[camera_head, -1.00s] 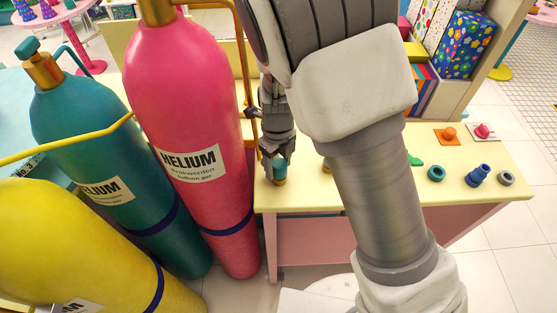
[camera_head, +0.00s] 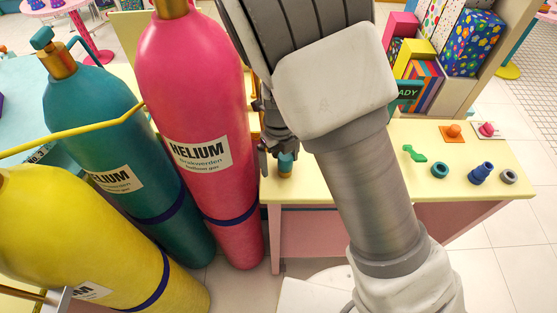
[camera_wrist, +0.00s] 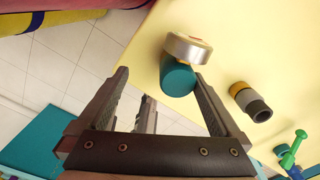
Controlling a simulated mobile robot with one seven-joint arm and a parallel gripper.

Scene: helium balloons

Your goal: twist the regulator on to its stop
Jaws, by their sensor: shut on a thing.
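The regulator appears to be the teal piece with a brass-coloured lower part (camera_head: 286,163) near the left end of the cream table. In the wrist view it shows as a teal cylinder (camera_wrist: 179,79) with a round silver-and-gold end. My gripper (camera_head: 280,158) is over it, pointing down. In the wrist view my gripper (camera_wrist: 160,76) has a finger on either side, the right one against the teal part. A gap seems to show at the left finger, and the exact contact is hard to see. The threads and any stop mark cannot be made out.
Pink (camera_head: 195,110), teal (camera_head: 110,130) and yellow (camera_head: 85,235) helium cylinders stand close on the left. A green piece (camera_head: 414,153), a teal ring (camera_head: 440,170), a blue fitting (camera_head: 482,173) and a grey ring (camera_head: 509,176) lie on the table's right.

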